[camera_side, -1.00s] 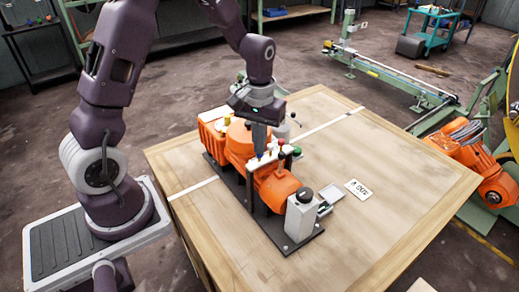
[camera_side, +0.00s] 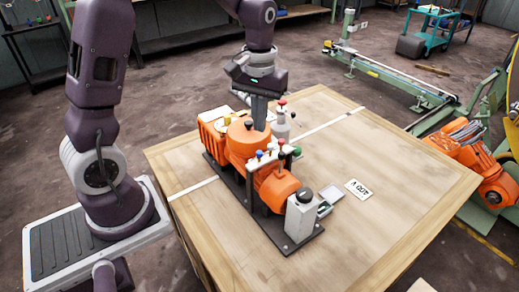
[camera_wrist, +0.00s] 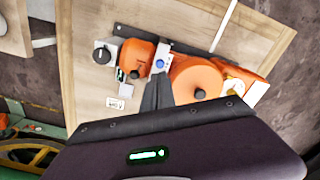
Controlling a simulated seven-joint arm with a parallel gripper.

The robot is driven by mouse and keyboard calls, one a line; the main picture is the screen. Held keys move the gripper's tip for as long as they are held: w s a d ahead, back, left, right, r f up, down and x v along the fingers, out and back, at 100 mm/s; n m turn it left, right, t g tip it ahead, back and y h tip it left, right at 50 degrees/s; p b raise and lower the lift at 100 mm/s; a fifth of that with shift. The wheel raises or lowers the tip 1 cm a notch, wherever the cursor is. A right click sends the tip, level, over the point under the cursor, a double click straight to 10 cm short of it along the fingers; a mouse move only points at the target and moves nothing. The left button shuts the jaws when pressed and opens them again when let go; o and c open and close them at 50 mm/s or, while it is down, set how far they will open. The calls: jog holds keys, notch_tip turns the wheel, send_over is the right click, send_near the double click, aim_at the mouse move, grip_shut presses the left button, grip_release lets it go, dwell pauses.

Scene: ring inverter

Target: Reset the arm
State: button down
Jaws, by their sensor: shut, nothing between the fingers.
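My gripper (camera_side: 259,112) is shut and empty. In the side view it points down above the orange machine (camera_side: 242,140), near its back part and clear of the row of small knobs. In the wrist view my gripper (camera_wrist: 158,92) shows as dark shut fingers beside the machine's round orange drum (camera_wrist: 197,82). The machine stands on a dark base plate (camera_side: 285,242) on the table. It carries small red, white, blue and green knobs, and a grey box with a black dial (camera_side: 304,193) at its front end. The fingertips partly overlap the machine in view, so the exact gap is unclear.
The wooden table (camera_side: 390,180) is mostly bare to the right of the machine. A small white card (camera_side: 358,190) and an open grey tray (camera_side: 325,208) lie near the machine. A grey bottle-like part with a red top (camera_side: 281,120) stands behind it. Another orange machine (camera_side: 480,165) stands off the table's right side.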

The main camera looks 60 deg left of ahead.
jog(key=shift+r, duration=0.1)
jog(key=s+d+r+m+t, duration=0.3)
jog(key=s+d+r, duration=0.2)
jog(key=s+r, duration=0.35)
jog(key=s+d+r+m+t, duration=0.1)
jog(key=s, duration=0.4)
jog(key=s+d+r+m+t, duration=0.1)
jog(key=s+r+m, duration=0.1)
jog(key=s, duration=0.4)
jog(key=shift+s+d+t, duration=0.15)
jog(key=shift+d+t, duration=0.15)
jog(key=shift+d, duration=0.05)
jog(key=c, duration=2.1)
grip_release()
jog(key=shift+r, duration=0.1)
